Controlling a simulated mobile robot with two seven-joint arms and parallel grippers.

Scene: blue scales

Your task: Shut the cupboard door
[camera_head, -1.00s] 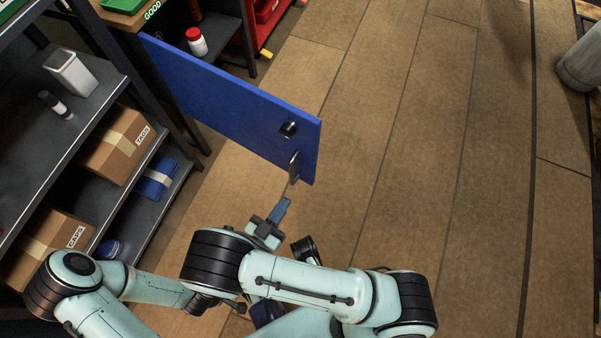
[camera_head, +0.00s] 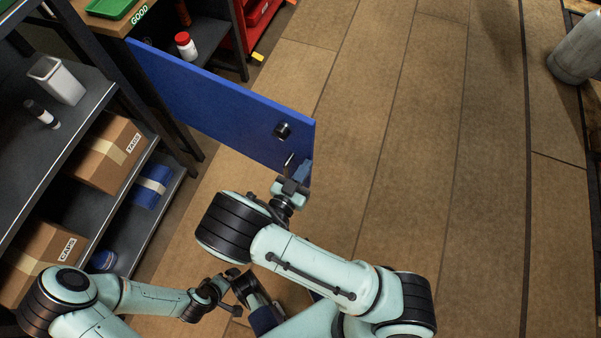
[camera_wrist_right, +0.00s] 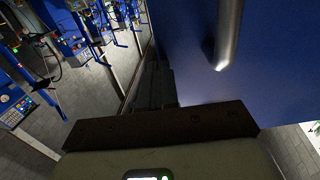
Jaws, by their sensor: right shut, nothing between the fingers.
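The cupboard door (camera_head: 215,100) is a flat blue panel. It stands open in the head view, jutting out from the dark frame at upper left.
Dark shelves (camera_head: 75,130) at left hold boxes (camera_head: 107,152), a white bin (camera_head: 57,80) and a small bottle (camera_head: 42,114). A red-capped white bottle (camera_head: 186,47) stands behind the door. The floor (camera_head: 430,150) to the right is clear up to a grey cylinder (camera_head: 578,55).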

